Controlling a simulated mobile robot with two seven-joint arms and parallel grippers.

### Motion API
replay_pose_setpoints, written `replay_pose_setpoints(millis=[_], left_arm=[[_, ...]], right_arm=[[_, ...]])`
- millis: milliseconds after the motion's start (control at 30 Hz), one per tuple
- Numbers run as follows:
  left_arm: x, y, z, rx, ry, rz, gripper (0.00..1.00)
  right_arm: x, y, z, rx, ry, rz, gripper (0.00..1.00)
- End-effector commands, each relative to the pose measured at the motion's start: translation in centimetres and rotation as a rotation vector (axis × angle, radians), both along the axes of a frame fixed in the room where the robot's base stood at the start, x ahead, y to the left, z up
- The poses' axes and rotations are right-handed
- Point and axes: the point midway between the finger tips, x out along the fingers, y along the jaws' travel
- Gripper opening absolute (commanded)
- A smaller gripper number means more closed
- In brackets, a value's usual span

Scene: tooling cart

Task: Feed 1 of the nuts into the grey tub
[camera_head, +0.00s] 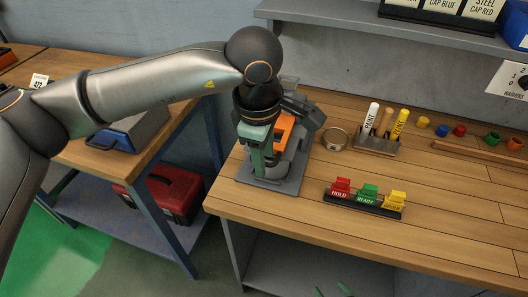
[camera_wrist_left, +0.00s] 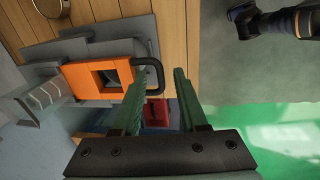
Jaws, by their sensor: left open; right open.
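My left gripper (camera_head: 260,155) has green fingers and hangs in front of an orange block-like device (camera_head: 284,128) on a grey base plate (camera_head: 276,183). Contact cannot be told. Green fingertips of my right gripper (camera_head: 332,290) show apart at the bottom edge of the head view. A round, shallow metal dish (camera_head: 335,138) stands right of the device. I cannot make out any nut or identify a grey tub.
A paint marker holder (camera_head: 376,145), small coloured cups (camera_head: 460,130) and a block with HOLD, READY and yellow tags (camera_head: 364,200) stand on the wooden bench. A red toolbox (camera_head: 168,192) sits on the left table's lower shelf. The bench's front right is clear.

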Motion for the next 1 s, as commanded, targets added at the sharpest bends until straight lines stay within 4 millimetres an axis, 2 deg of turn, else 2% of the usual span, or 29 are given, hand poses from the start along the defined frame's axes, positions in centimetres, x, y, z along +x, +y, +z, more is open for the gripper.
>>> replay_pose_setpoints(millis=[233,600,1000], left_arm=[[0.01,0.02,-0.04,0.0,0.0,0.0,0.4],[0.01,0.02,0.01,0.0,0.0,0.0,0.0],[0.0,0.0,0.02,0.0,0.0,-0.001,0.0]], right_arm=[[0.05,0.04,0.05,0.0,-0.001,0.0,0.7],[0.08,0.05,0.08,0.001,-0.002,0.001,0.7],[0.11,0.06,0.1,0.001,-0.003,0.001,0.7]])
